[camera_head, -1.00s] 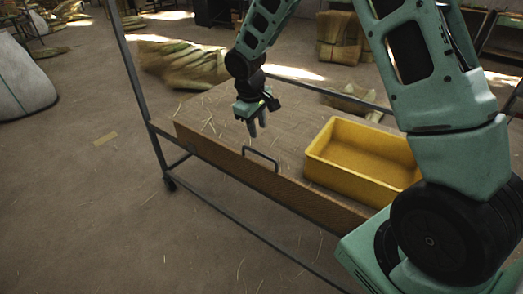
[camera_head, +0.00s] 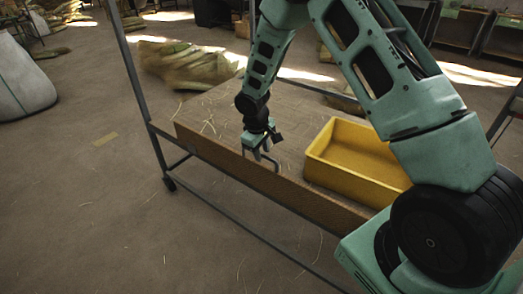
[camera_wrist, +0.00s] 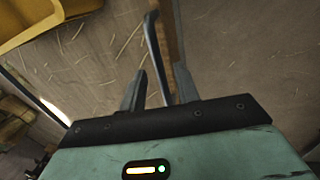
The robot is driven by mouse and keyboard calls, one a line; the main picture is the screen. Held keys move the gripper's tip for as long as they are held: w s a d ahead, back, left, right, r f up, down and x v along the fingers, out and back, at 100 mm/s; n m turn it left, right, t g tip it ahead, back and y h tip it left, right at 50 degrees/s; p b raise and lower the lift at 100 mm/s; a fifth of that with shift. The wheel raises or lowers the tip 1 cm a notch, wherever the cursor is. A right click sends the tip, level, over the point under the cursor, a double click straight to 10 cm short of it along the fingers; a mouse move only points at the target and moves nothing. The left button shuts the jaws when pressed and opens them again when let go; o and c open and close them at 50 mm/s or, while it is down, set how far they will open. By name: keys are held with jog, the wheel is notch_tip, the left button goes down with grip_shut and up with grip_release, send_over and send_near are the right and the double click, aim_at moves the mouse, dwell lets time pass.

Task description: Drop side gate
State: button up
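The side gate (camera_head: 225,160) is a long brown wooden board standing upright along the near side of the cart. It has a grey metal bar handle (camera_head: 276,167) on it. My gripper (camera_head: 262,156) points down right at this handle. In the wrist view my gripper (camera_wrist: 159,90) has its two fingers apart. The handle (camera_wrist: 155,52) runs into the gap between them, with the edge of the gate (camera_wrist: 174,45) beside it. I cannot tell whether the fingers touch the handle. Part of the handle is hidden by the gripper.
A yellow bin (camera_head: 355,165) stands on the cart deck to the right of my gripper. The cart's grey metal frame (camera_head: 136,80) has an upright post at left. Straw lies on the deck. The floor (camera_head: 110,225) in front of the cart is clear except for stray straws.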

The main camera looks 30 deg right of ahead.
grip_shut()
jog(key=shift+a, duration=0.1)
